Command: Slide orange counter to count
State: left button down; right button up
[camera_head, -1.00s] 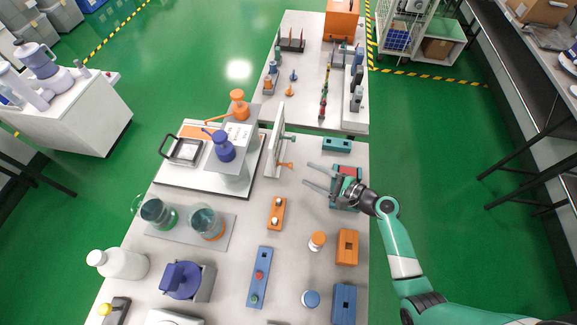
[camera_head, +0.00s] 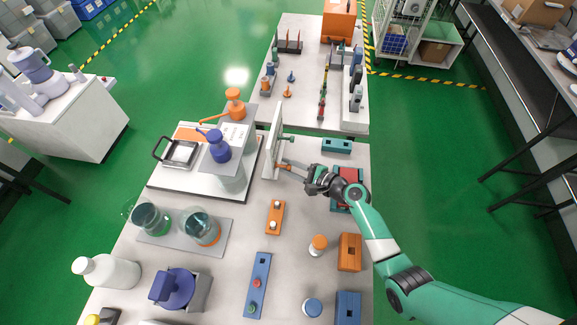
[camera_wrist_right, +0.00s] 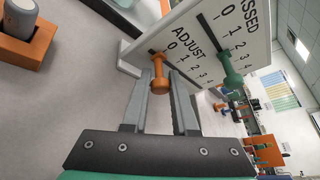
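The orange counter (camera_wrist_right: 159,75) is a knob standing out from a slot in a white upright panel (camera_wrist_right: 220,35). It sits at the 0 end of the row marked ADJUST, numbered 0 to 4. In the head view the orange counter (camera_head: 284,166) is at the panel's near end, partly hidden by my fingers. My right gripper (camera_wrist_right: 160,85) is open, with one finger on each side of the orange counter; I cannot tell whether either touches it. My left gripper is not in view.
The panel stands beside a grey stand with an orange pump (camera_head: 235,103) and a blue pump (camera_head: 219,147). A teal block (camera_head: 336,146) and a red-topped teal block (camera_head: 348,178) lie to the right. An orange switch box (camera_head: 275,217) lies in front.

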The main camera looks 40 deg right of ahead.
grip_shut()
dwell(1.0)
